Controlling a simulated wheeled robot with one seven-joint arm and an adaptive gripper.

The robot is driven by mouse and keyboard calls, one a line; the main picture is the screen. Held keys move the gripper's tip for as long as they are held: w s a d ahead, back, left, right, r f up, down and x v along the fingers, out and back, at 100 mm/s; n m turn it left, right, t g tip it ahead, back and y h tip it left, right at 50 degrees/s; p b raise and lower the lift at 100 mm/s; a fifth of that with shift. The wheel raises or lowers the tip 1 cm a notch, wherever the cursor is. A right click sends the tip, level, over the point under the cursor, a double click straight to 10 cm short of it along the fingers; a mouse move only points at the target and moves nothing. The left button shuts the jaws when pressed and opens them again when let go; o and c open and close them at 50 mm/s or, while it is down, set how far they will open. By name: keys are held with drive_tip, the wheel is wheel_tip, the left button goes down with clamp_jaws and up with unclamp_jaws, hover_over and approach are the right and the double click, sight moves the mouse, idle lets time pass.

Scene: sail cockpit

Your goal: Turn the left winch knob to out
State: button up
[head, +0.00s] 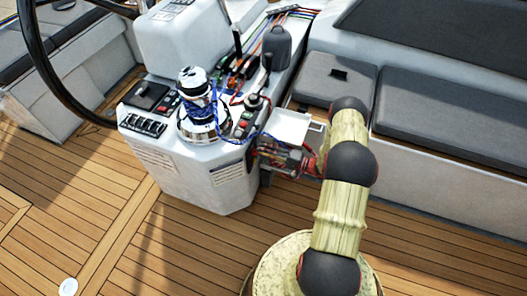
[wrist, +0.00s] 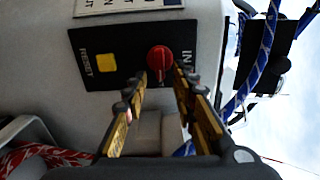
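The red round knob (wrist: 160,58) sits on a black panel (wrist: 97,58) in the wrist view, beside the partly visible lettering "IN". My gripper (wrist: 161,82) is open, with its two fingertips apart, one toward each side of the knob. Whether either finger touches the knob is unclear. In the head view my gripper (head: 275,158) is low against the right side of the white console (head: 215,170), and the knob cannot be made out there. A chrome winch (head: 203,122) with blue rope stands on the console.
A yellow square (wrist: 106,62) marked RESET is on the same panel. Blue rope (wrist: 262,60) hangs close to the fingers at right in the wrist view. Grey bench cushions (head: 450,110) lie right of my arm. The wooden deck (head: 120,220) is open at the front left.

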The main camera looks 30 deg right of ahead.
drive_tip(key=v, duration=1.1)
drive_tip(key=shift+s+d, duration=0.15)
drive_tip(key=shift+d, duration=0.05)
